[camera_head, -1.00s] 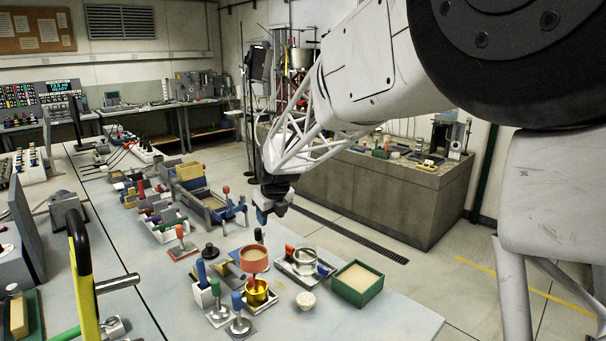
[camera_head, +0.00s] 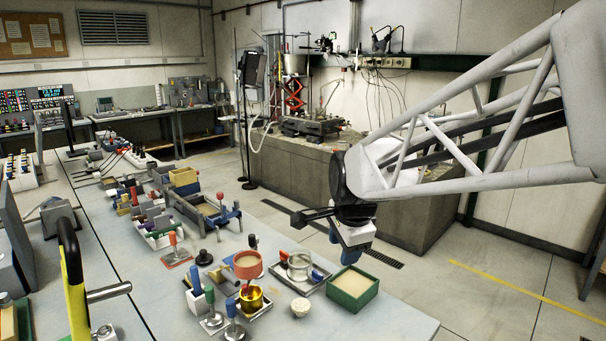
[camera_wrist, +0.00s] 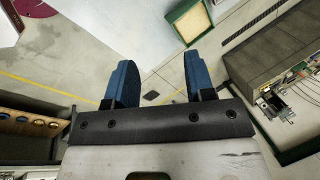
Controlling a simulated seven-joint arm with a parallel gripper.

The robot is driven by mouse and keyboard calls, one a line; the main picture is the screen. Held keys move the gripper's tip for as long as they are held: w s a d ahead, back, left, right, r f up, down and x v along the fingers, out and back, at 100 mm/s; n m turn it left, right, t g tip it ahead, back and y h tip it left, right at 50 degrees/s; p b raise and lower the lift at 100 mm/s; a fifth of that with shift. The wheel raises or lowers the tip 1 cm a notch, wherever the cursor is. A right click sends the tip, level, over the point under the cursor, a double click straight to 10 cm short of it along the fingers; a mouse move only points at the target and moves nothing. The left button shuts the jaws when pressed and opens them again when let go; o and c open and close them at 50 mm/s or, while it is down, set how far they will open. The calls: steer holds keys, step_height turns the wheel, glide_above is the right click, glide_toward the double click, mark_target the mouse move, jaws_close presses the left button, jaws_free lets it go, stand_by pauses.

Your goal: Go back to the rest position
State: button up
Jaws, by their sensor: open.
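My gripper (camera_head: 350,256) hangs at the end of my arm in the head view, to the right of the bench and above the floor beside the green-rimmed box. In the wrist view its two blue fingers (camera_wrist: 153,85) are spread apart with nothing between them, and grey floor shows beyond. The green-rimmed box (camera_head: 353,288) with tan filling stands on the bench's right edge; it also shows at the top of the wrist view (camera_wrist: 188,20).
The bench (camera_head: 390,325) holds a red cup of sand (camera_head: 247,265), a gold pot (camera_head: 252,298), a tray with a metal ring (camera_head: 299,265) and several handled tools. A concrete tank (camera_head: 410,215) stands behind my gripper. Open floor (camera_head: 500,250) lies to the right.

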steer(key=s+d+f+n, duration=0.1)
steer(key=s+d+n, duration=0.2)
steer(key=s, duration=0.4)
steer(key=s+d+f+n, duration=0.1)
steer(key=s+d+n, duration=0.2)
steer(key=s+n, duration=0.3)
steer(key=s+d+f+n+h, duration=0.1)
steer(key=s+d+n, duration=0.3)
steer(key=s, duration=0.6)
steer(key=shift+f+n+g, duration=0.3)
steer(key=shift+f+n, duration=0.1)
steer(key=shift+f, duration=0.15)
steer(key=shift+c, duration=0.5)
